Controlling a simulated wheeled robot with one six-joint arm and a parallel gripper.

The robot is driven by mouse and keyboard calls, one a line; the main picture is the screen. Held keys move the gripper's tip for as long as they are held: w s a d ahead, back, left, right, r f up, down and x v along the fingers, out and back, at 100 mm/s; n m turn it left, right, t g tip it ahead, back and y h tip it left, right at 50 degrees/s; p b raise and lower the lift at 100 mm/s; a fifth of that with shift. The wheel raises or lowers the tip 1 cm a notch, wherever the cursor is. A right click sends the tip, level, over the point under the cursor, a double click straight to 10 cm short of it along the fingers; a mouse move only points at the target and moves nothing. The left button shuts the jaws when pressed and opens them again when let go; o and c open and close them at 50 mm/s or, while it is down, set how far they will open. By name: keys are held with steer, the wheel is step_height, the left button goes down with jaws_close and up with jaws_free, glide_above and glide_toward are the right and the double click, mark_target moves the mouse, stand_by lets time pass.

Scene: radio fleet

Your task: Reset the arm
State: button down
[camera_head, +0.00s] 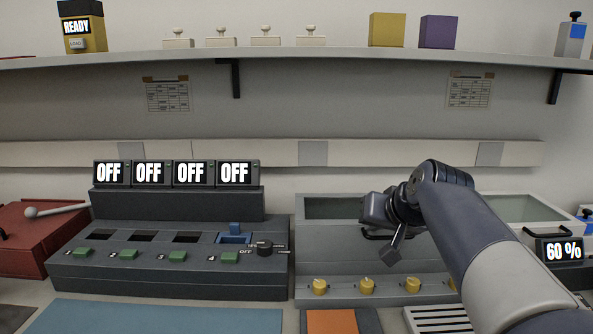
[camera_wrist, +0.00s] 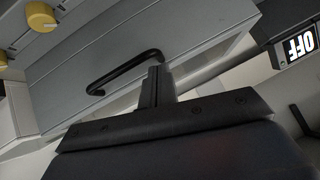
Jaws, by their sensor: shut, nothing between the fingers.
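My gripper (camera_head: 391,254) hangs in front of the grey cabinet (camera_head: 318,262) at the right of the bench, its fingers pointing down. It is shut and empty. In the wrist view its closed fingers (camera_wrist: 157,80) show next to a black bar handle (camera_wrist: 125,72) on a grey panel. I cannot tell whether they touch the handle. My arm reaches in from the lower right, bent at the elbow.
A dark charger console (camera_head: 180,283) with several OFF displays (camera_head: 190,173) stands at the left. A blue item sits in its rightmost slot. Yellow knobs (camera_head: 366,286) line the cabinet front. A red box (camera_head: 22,240) lies far left. A shelf (camera_head: 300,55) runs above. A blue mat (camera_head: 160,316) lies in front.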

steer(key=shift+a+f, duration=0.1)
steer(key=shift+f, duration=0.35)
steer(key=shift+f, duration=0.1)
